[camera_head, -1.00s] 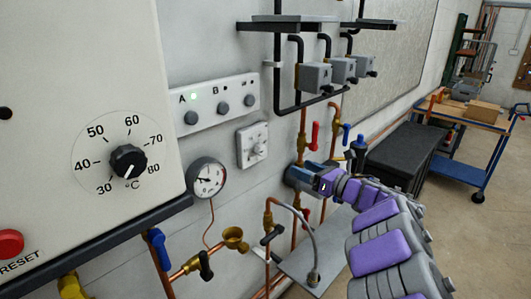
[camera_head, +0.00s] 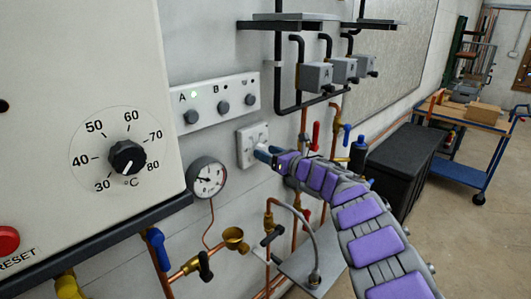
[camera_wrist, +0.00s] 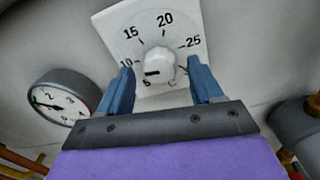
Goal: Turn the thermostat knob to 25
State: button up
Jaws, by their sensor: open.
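The thermostat is a white square plate (camera_head: 246,135) on the wall, seen close up in the wrist view (camera_wrist: 106,22). Its scale shows 5, 10, 15, 20 and 25, with 25 on the right. The round white knob (camera_wrist: 161,62) has a dark mark on its lower left, towards the low end between 5 and 10. My gripper (camera_head: 265,153) is open in front of the thermostat. In the wrist view its two blue fingers (camera_wrist: 161,76) stand on either side of the knob; contact is not clear. The gripper covers the plate's lower part in the head view.
A round pressure gauge (camera_head: 207,177) sits just left of the thermostat. A switch panel with A and B (camera_head: 213,101) is above left. A boiler dial (camera_head: 127,157) is further left. Pipes and a red-handled valve (camera_head: 316,135) stand close on the right.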

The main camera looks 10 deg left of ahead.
jog(key=shift+w+a, duration=0.45)
jog(key=shift+a, duration=0.1)
jog(key=shift+c, duration=0.2)
jog(key=c, duration=1)
